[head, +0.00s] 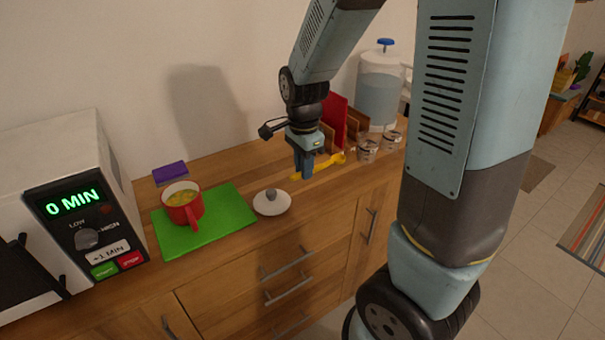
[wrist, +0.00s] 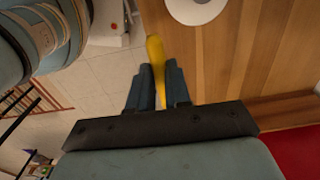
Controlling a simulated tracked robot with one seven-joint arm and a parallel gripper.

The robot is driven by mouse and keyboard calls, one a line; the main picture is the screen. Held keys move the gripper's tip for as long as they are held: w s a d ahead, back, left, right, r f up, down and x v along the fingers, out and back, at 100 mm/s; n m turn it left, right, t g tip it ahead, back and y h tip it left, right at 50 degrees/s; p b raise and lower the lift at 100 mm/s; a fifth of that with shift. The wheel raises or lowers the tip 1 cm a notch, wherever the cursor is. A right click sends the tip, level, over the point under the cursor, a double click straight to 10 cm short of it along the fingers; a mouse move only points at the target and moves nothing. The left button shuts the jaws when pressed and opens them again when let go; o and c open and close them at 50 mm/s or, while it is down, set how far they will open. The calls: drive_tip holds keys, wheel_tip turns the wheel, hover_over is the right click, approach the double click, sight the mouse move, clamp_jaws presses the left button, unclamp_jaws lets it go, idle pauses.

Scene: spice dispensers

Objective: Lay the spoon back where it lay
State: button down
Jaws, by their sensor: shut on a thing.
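The yellow spoon (head: 327,163) is between the fingers of my gripper (head: 303,174), which is shut on it over the right half of the wooden counter. In the head view the spoon points up and to the right, with its other end partly hidden by the fingers. In the wrist view the spoon (wrist: 155,50) sticks out past the fingertips of my gripper (wrist: 158,88), close to the counter's front edge. I cannot tell whether it touches the counter.
A white lid (head: 272,204) lies left of my gripper. A red mug (head: 183,207) stands on a green mat (head: 225,215), near a microwave (head: 85,200). Two small jars (head: 367,150) and a water dispenser (head: 379,90) stand right, beside a wooden rack with a red board (head: 336,115).

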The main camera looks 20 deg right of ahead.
drive_tip(key=w+d+f, duration=0.1)
drive_tip(key=w+f, duration=0.2)
drive_tip(key=w, duration=0.4)
hover_over(300, 183)
drive_tip(key=f, duration=0.5)
drive_tip(key=shift+s+a+f, duration=0.1)
drive_tip(key=shift+s+f, duration=0.2)
drive_tip(key=shift+f, duration=0.1)
drive_tip(key=shift+w+f, duration=0.25)
drive_tip(key=shift+f, duration=1.5)
drive_tip(key=c, duration=1.1)
unclamp_jaws()
drive_tip(key=shift+f, duration=0.1)
